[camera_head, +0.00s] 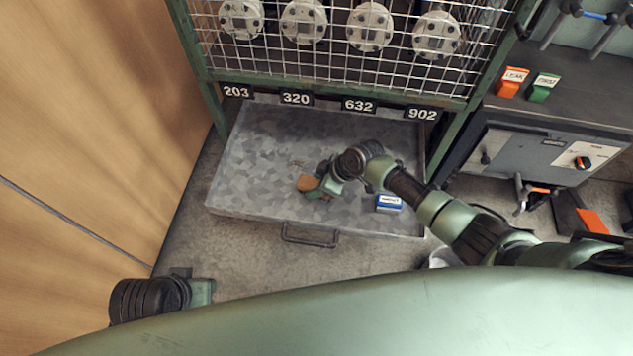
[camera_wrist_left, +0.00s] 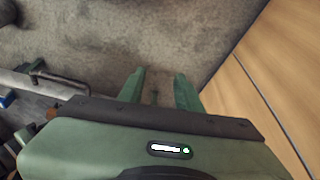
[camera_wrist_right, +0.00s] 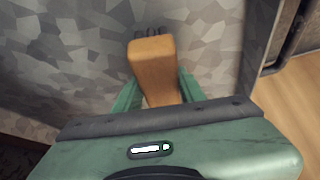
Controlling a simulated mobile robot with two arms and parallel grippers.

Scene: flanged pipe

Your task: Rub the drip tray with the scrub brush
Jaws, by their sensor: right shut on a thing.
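The drip tray (camera_head: 260,150) is a wide, shallow grey metal tray with a mottled surface and a front handle, under the wire cage. My right gripper (camera_head: 318,186) is over the middle of the tray, shut on the scrub brush (camera_head: 307,184). The brush's orange-brown wooden body also shows between the fingers in the right wrist view (camera_wrist_right: 153,65). Dark bristle tips or marks show just beyond its far end there; whether the brush touches the tray is hard to tell. My left gripper (camera_wrist_left: 160,85) is open and empty over the concrete floor, left of the tray.
A small blue and white box (camera_head: 388,203) lies on the tray at the right. The green cage frame (camera_head: 340,90) with numbered plates and flanges stands behind. A wooden wall (camera_head: 90,120) closes the left side. A grey cabinet (camera_head: 540,155) stands at right.

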